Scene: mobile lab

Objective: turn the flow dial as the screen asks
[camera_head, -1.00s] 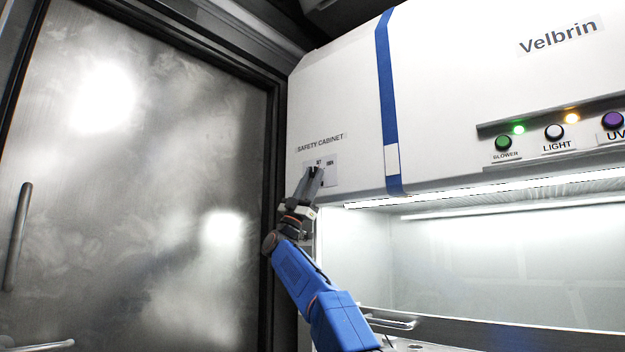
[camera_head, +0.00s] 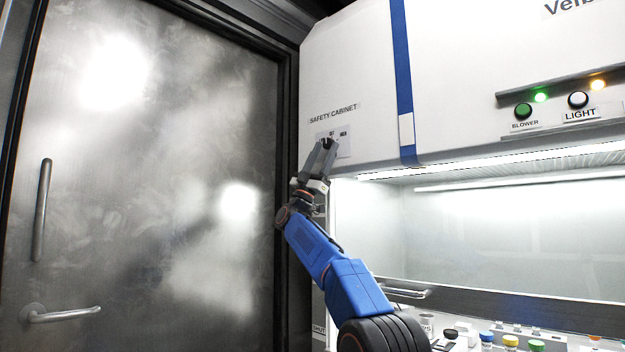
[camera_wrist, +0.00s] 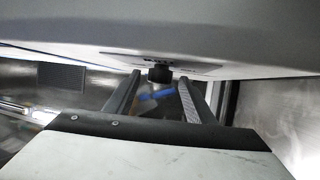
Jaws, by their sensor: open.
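The flow dial is a small black knob (camera_wrist: 160,74) on a pale plate (camera_head: 346,146) under the "SAFETY CABINET" label. In the wrist view my gripper (camera_wrist: 159,82) is open, with one finger on each side of the knob. I cannot tell whether either finger touches it. The dial's marks are too small to read. No readable screen request shows.
The white cabinet (camera_head: 370,50) has blower (camera_head: 523,111) and light (camera_head: 578,100) buttons at right. A steel door (camera_head: 140,130) with a lever handle (camera_head: 60,314) stands at left. Vials (camera_head: 510,341) and other small items stand on the bench below.

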